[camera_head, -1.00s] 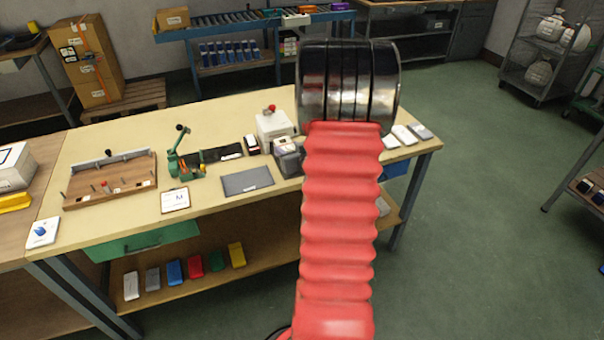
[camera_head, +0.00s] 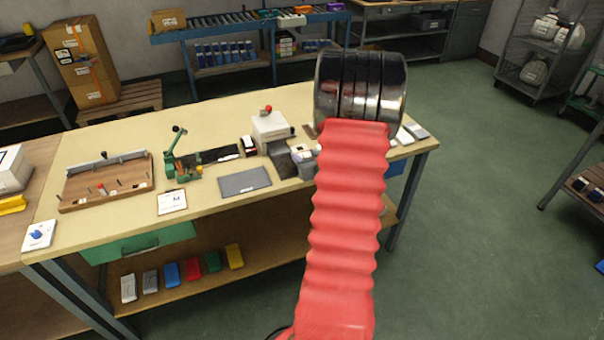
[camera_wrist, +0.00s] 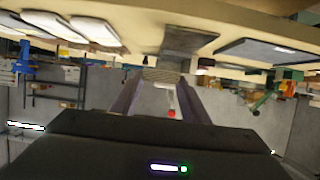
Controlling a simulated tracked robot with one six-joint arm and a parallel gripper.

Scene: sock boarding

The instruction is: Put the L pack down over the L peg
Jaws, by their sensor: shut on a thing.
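My gripper (camera_wrist: 160,84) shows in the wrist view, which looks upside down along the bench. Its two fingers are shut on a small greyish, ribbed-looking thing (camera_wrist: 162,74), which I take to be the pack; no size letter is readable on it. In the head view my arm hides most of the gripper. A wooden board with several upright pegs (camera_head: 105,185) stands at the left of the bench. The peg letters are too small to read, so I cannot tell which is the L peg. The held pack is well apart from the board.
On the bench (camera_head: 235,110) are a green hand press (camera_head: 178,160), a card marked M (camera_head: 172,201), a dark grey mat (camera_head: 244,182) and a white machine with a red knob (camera_head: 270,132). White flat packs (camera_head: 415,130) lie at the right end. The bench's back strip is clear.

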